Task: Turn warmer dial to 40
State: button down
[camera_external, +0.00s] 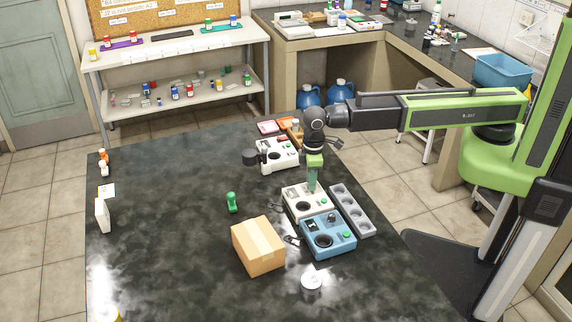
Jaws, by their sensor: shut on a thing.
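My gripper (312,189) points straight down at the back part of a white bench unit (293,203), right of the table's middle. This unit has a dark round well and a green button, and appears to be the warmer. My fingers meet its top and look shut on its small dial, which they hide. The dial's setting cannot be read. A similar blue unit (318,249) stands just in front, with a dark round well, a dark knob and a green button.
A grey rack with round holes (352,212) stands right of both units. A cardboard box (258,246), a green upright object (232,202) and a white round item (312,281) stand nearby. Another white device (279,156) is behind. The table's left half is mostly clear.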

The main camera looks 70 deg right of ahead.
jog(key=shift+m, duration=1.5)
jog(key=c, duration=1.2)
grip_release()
jog(key=shift+r, duration=0.1)
notch_tip(320, 180, up, 17)
jog(key=p, duration=1.7)
jog(key=shift+r, duration=0.1)
